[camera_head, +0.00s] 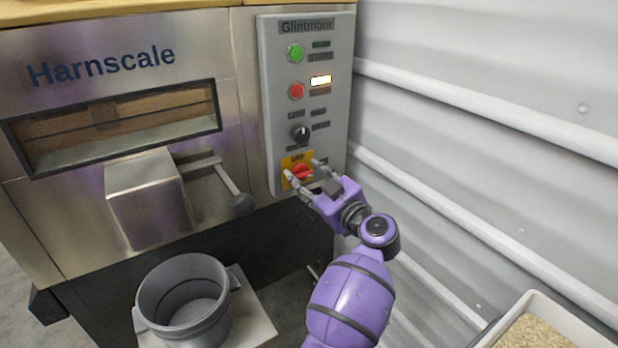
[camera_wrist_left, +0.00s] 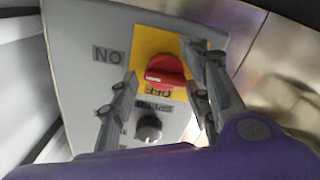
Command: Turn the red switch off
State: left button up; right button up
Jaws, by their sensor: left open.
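The red rotary switch (camera_head: 301,171) sits on a yellow plate (camera_head: 287,161) at the bottom of the grey control panel (camera_head: 272,100). In the left wrist view the switch (camera_wrist_left: 168,71) appears upside down; its handle lies roughly crosswise, with a white mark at the end towards the ON label (camera_wrist_left: 108,55). The OFF label (camera_wrist_left: 160,90) is on the yellow plate. My left gripper (camera_head: 302,168) is open at the switch, with one finger on each side of it in view. I cannot tell whether the fingers touch it. My right gripper is not in view.
Above the switch are a black knob (camera_head: 299,133), a red button (camera_head: 296,91) and a green button (camera_head: 295,52). A grey bucket (camera_head: 150,296) is below. The corrugated wall (camera_head: 480,130) is close on the right.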

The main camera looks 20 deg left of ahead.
pick_arm(q)
jog(key=c, duration=1)
